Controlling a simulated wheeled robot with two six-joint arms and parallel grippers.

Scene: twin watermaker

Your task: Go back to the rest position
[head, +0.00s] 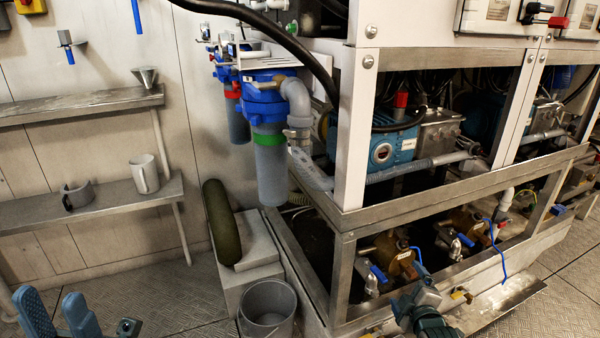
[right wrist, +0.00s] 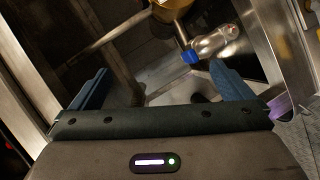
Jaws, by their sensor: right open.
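My left gripper (head: 53,298) is at the bottom left of the head view, its two blue fingers apart with nothing between them. My right gripper (head: 420,292) is low at the front of the machine frame, close to the lower rail. In the right wrist view my right gripper (right wrist: 160,70) has its fingers wide apart and holds nothing. A silver valve with a blue handle (right wrist: 190,57) and a brass fitting (right wrist: 172,8) lie beyond its fingers. The same kind of blue-handled valve (head: 378,273) shows in the head view, left of the right gripper.
The metal machine frame (head: 450,200) has rails and posts around pumps and brass valves (head: 403,262). A grey bucket (head: 267,308) stands on the floor beside it. Wall shelves (head: 100,207) hold a white mug (head: 145,174). The floor (head: 165,290) between left gripper and bucket is clear.

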